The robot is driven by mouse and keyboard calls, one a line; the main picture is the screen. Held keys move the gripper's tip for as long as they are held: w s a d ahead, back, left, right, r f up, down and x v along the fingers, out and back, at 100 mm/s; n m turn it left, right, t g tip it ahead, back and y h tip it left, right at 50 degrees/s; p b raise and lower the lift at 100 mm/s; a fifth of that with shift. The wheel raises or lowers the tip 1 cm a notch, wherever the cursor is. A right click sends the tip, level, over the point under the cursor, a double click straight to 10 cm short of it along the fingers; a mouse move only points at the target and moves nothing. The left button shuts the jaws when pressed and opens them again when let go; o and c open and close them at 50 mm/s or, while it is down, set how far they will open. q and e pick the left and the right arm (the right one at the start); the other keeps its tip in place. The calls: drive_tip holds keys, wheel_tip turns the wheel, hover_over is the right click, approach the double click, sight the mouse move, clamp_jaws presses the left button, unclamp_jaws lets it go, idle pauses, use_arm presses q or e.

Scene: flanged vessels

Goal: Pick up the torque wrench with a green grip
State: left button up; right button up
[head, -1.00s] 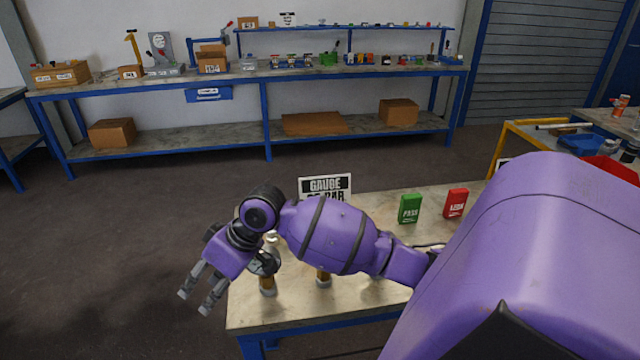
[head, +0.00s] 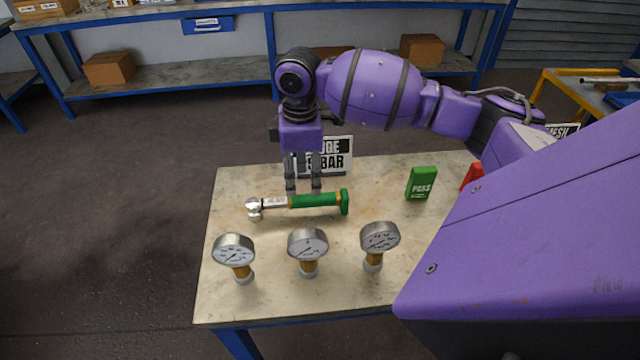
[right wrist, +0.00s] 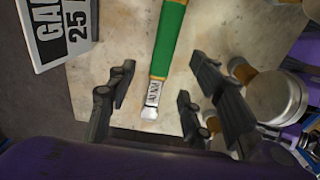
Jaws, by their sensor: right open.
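The torque wrench (head: 312,201) with a green grip lies on the table, its silver ratchet head at the left and its green end at the right. My right gripper (head: 303,188) is open and points down, just above or behind the wrench near where the green grip meets the silver shaft. In the right wrist view the wrench (right wrist: 167,45) runs between the open fingers of my right gripper (right wrist: 160,100), with nothing held. My left gripper is in neither current view.
Several pressure gauges stand along the table front, among them the middle gauge (head: 308,245). A gauge sign (head: 338,155) stands behind the gripper. A green PASS box (head: 421,184) and a partly hidden red box (head: 471,177) stand to the right. Bare tabletop (head: 235,190) lies at the left.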

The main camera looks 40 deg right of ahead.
sight(304, 197)
drive_tip(key=shift+s+d+f, duration=0.1)
drive_tip(key=shift+s+f, duration=0.1)
drive_tip(key=shift+f, duration=0.15)
wheel_tip(304, 197, down, 2)
drive_tip(key=shift+f, duration=0.15)
wheel_tip(304, 197, down, 5)
drive_tip(key=shift+r, duration=0.15)
drive_tip(key=shift+w+r, duration=0.1)
drive_tip(key=shift+r, duration=0.05)
clamp_jaws()
